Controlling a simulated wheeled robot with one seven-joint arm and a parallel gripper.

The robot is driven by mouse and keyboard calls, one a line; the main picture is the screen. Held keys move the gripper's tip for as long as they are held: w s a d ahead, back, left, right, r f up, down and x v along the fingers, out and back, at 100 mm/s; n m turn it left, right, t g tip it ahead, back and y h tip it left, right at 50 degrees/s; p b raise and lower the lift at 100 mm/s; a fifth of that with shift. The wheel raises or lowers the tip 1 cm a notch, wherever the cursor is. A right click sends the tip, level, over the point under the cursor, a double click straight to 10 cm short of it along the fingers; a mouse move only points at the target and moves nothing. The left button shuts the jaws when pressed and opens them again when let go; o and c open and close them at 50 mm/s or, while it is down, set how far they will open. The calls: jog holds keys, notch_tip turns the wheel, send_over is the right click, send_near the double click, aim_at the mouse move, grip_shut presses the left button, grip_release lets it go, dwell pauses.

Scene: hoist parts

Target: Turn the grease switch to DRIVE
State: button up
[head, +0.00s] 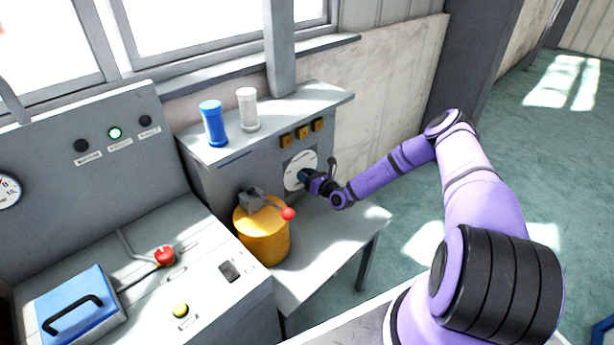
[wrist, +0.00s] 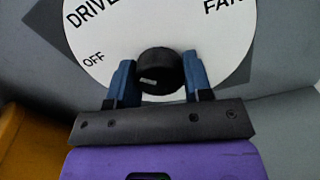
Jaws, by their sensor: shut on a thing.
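The grease switch shows in the wrist view as a black round knob (wrist: 160,72) on a white dial plate (wrist: 225,48). The plate reads DRIVE at upper left, OFF at left and part of a word, "FAN", at upper right. My gripper (wrist: 160,80) has its two blue fingers on either side of the knob and is shut on it. A pale mark on the knob's face sits low and left of its middle; I cannot tell which label it points to. In the head view the white dial (head: 298,166) is on the grey cabinet's front, with my gripper (head: 306,176) against it, hiding the knob.
A yellow pot (head: 262,238) with a red-knobbed lever (head: 288,214) stands left of the dial. A blue jar (head: 213,124) and a white jar (head: 247,108) stand on the cabinet (head: 200,165). Several orange switches (head: 302,131) sit above the dial. Open floor lies to the right.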

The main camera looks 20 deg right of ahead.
jog(key=shift+m, duration=1.7)
jog(key=o, duration=0.9)
jog(key=v, duration=1)
jog(key=shift+s+d, duration=0.15)
jog(key=shift+s, duration=0.25)
